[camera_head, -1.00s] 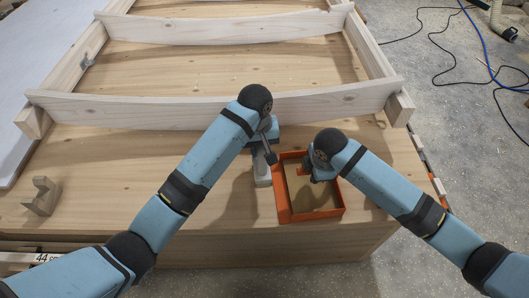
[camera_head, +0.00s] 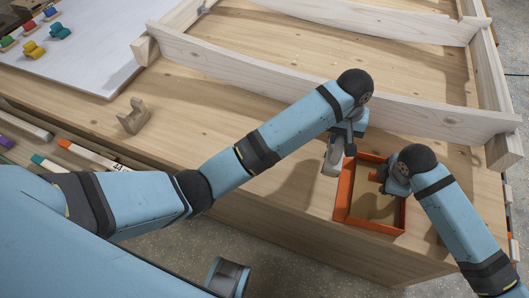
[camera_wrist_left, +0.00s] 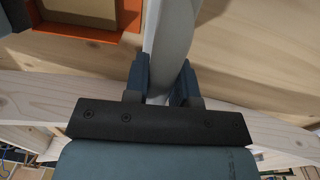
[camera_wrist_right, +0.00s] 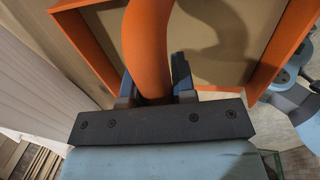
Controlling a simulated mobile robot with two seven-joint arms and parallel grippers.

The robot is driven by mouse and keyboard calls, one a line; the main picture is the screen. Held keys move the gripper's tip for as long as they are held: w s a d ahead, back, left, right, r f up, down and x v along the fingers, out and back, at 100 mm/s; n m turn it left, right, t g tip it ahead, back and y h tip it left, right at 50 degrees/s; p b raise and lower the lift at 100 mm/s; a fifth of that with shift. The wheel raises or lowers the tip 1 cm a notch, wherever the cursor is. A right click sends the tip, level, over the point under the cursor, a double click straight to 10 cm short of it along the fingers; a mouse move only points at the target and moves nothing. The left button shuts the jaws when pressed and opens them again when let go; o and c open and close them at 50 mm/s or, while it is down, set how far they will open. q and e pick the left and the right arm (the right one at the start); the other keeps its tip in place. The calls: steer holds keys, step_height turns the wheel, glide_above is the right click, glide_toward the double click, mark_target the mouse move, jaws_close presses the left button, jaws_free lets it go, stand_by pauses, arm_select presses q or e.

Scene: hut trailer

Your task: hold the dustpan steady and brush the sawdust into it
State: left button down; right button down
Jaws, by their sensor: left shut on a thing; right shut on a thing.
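The orange-walled dustpan (camera_head: 400,221) lies near the front edge of the wooden bench, its tan inside open upward. My right gripper (camera_head: 388,183) is over it and shut on its orange handle, which fills the jaws in the right wrist view (camera_wrist_right: 147,48). My left gripper (camera_head: 343,136) is just left of the dustpan's back corner, shut on the brush's (camera_head: 332,160) pale grey handle, also in the left wrist view (camera_wrist_left: 166,38). The brush is beside the pan, outside its left wall. Its bristles are hidden.
A pale timber frame (camera_head: 250,70) lies across the bench behind both grippers. A notched wooden block (camera_head: 132,117) stands at the left. A white board (camera_head: 90,50) with coloured pieces is at the back left. Bare bench (camera_head: 270,180) lies left of the brush.

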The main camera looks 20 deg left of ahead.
arm_select(q)
steer(key=a+f, duration=0.5)
steer(key=a, duration=0.4)
steer(key=shift+s, duration=0.4)
steer(key=shift+f, duration=0.1)
stand_by(0.6)
steer(key=shift+f, duration=0.9)
steer(key=shift+f, duration=0.15)
stand_by(0.5)
steer(key=shift+d, duration=0.1)
